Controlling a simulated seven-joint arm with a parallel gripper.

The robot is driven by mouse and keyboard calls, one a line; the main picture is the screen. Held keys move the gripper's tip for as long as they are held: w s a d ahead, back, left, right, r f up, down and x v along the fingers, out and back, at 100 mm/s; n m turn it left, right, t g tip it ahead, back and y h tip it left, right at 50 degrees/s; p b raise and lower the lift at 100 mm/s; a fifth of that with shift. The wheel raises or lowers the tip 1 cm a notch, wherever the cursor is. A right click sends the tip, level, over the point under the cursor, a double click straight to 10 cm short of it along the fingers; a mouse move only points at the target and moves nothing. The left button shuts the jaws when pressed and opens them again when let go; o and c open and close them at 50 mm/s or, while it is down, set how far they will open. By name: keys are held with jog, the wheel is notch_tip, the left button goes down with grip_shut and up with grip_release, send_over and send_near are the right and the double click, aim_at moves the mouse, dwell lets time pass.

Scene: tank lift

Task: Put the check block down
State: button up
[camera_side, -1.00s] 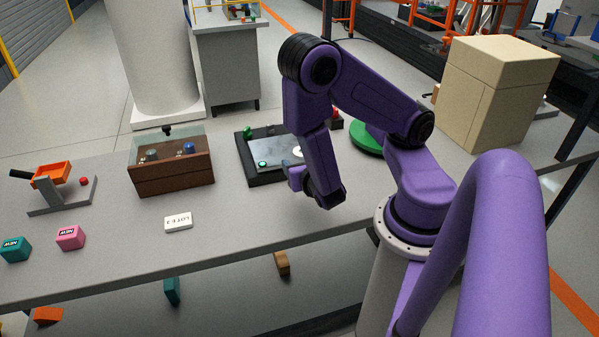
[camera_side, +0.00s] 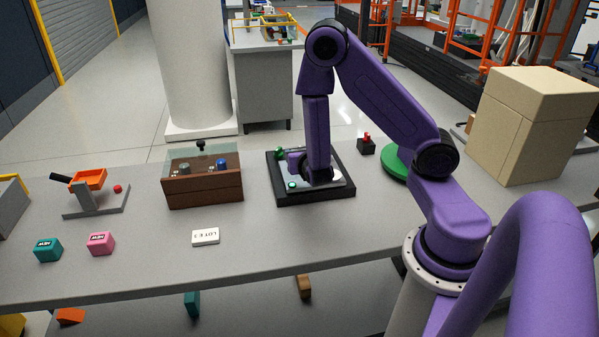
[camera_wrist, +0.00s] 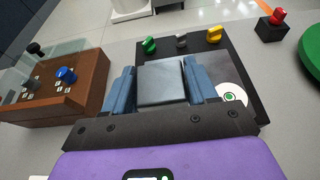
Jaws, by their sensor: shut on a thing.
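My gripper (camera_wrist: 161,84) is shut on a dark grey check block (camera_wrist: 163,77), with one blue finger on each side of it in the wrist view. In the side view, my gripper (camera_side: 301,171) is low over the black-framed panel (camera_side: 322,196), and my arm hides the block. The panel also shows beyond the block in the wrist view (camera_wrist: 232,62), with green, grey and yellow knobs along its far edge. A white disc (camera_wrist: 231,97) with a green centre lies right of the block. I cannot tell whether the block touches the panel.
A brown wooden box (camera_side: 203,189) with knobs and a clear cover stands left of the panel. A red button on a black base (camera_side: 366,145) and a green disc (camera_side: 396,168) are to the right. A white label card (camera_side: 205,237) and two cubes (camera_side: 101,243) lie front left.

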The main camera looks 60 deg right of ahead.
jog(key=w+d+r, duration=0.2)
jog(key=w+d, duration=0.2)
jog(key=d, duration=0.1)
jog(key=shift+s+f, duration=0.15)
jog(key=shift+f, duration=3.75)
jog(key=shift+f, duration=0.15)
jog(key=o, duration=1.3)
jog(key=v, duration=1.2)
